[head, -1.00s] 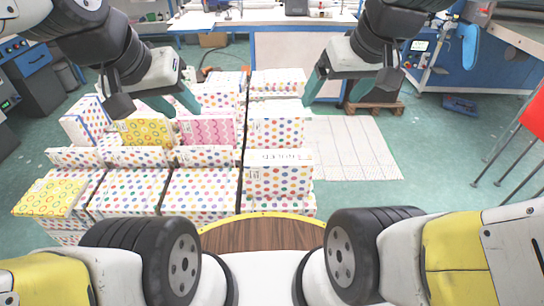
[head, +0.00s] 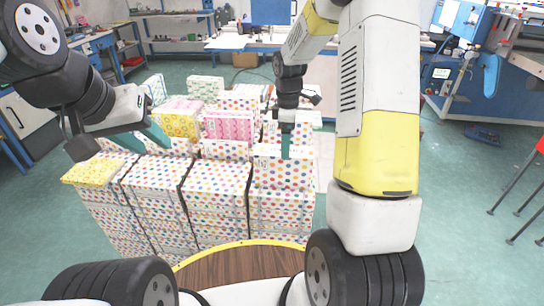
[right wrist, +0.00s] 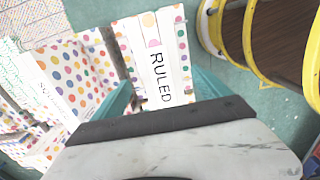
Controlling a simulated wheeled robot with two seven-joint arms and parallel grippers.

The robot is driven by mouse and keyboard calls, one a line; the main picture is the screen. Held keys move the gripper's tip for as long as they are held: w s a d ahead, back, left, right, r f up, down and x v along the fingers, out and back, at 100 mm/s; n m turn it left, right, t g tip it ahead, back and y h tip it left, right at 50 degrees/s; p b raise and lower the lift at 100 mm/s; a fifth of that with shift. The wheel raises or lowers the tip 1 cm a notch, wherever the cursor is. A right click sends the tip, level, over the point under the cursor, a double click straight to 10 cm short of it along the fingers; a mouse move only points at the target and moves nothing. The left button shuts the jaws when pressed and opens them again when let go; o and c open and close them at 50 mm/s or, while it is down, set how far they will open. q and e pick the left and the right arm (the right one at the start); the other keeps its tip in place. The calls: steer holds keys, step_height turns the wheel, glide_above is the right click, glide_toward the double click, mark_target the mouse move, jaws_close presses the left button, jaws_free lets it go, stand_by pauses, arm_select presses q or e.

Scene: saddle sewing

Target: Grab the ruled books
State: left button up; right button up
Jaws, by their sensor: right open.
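A white polka-dot book pack marked RULED (right wrist: 158,60) stands in the right wrist view with its spine towards the camera. My right gripper (right wrist: 162,88) is open, with one teal finger on each side of this pack; whether they touch it is unclear. In the head view my right gripper (head: 286,140) is at the front right pack (head: 284,174) of the stack; its label is too small to read there. My left gripper (head: 142,138) is open and empty above the left part of the stack.
Stacked polka-dot packs (head: 215,190) fill the middle, with a yellow pack (head: 92,171) at the left and a pink one (head: 228,127) farther back. A brown round top with a yellow rim (head: 235,268) lies in front. A blue machine (head: 470,75) stands right.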

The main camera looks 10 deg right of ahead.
mark_target(283, 167)
step_height(283, 167, down, 7)
steer(key=shift+a, duration=0.35)
steer(key=shift+r, duration=0.2)
jaws_close()
